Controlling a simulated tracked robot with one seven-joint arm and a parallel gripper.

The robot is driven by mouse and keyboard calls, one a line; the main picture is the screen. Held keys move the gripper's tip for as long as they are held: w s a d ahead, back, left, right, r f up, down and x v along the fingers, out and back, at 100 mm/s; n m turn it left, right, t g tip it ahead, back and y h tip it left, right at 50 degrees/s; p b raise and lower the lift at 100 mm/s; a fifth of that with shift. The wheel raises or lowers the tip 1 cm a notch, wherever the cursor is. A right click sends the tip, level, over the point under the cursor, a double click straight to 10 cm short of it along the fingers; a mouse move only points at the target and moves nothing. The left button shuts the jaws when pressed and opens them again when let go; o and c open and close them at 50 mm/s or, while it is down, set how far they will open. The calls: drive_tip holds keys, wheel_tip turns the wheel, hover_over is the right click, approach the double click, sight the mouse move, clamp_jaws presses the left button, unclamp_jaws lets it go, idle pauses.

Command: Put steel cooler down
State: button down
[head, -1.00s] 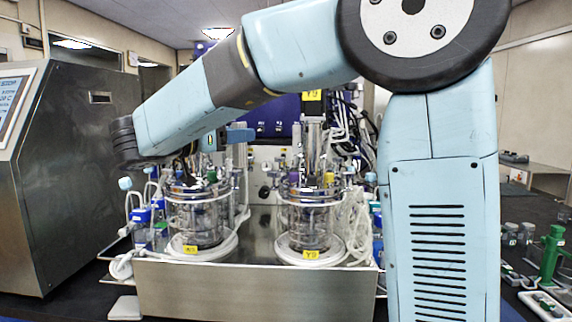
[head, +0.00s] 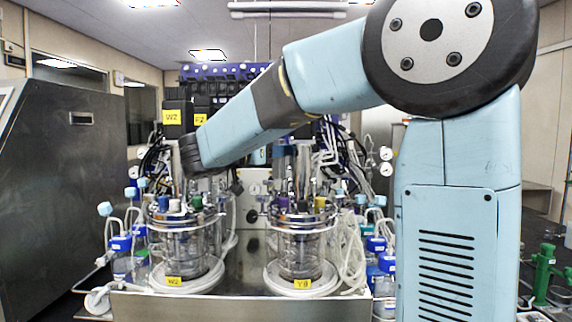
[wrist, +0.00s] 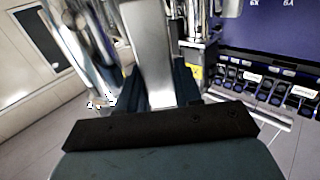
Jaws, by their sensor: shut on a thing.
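In the wrist view my gripper (wrist: 158,88) is shut on a bright steel piece (wrist: 150,45), which I take to be the steel cooler. It stands up between the two dark fingers, and its top runs out of the picture. In the head view my forearm ends above the left glass vessel (head: 183,245), tagged W2. The gripper and the cooler cannot be made out there. The right glass vessel (head: 300,250), tagged Y9 or similar, stands beside it. Both have steel lids with coloured caps.
Shiny steel tubing (wrist: 85,45) is close left of the held piece in the wrist view; another steel column (wrist: 197,25) is right of it. Blue-capped bottles (head: 120,255) flank the vessels. A large steel cabinet (head: 60,200) stands left; a green stand (head: 543,270) is at right.

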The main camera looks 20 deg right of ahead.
sight(284, 163)
drive_tip(key=x, duration=0.2)
drive_tip(key=shift+w+d, duration=0.1)
drive_tip(key=shift+d, duration=0.15)
drive_tip(key=shift+f, duration=1.75)
drive_tip(key=c, duration=1)
unclamp_jaws()
drive_tip(key=shift+c, duration=0.2)
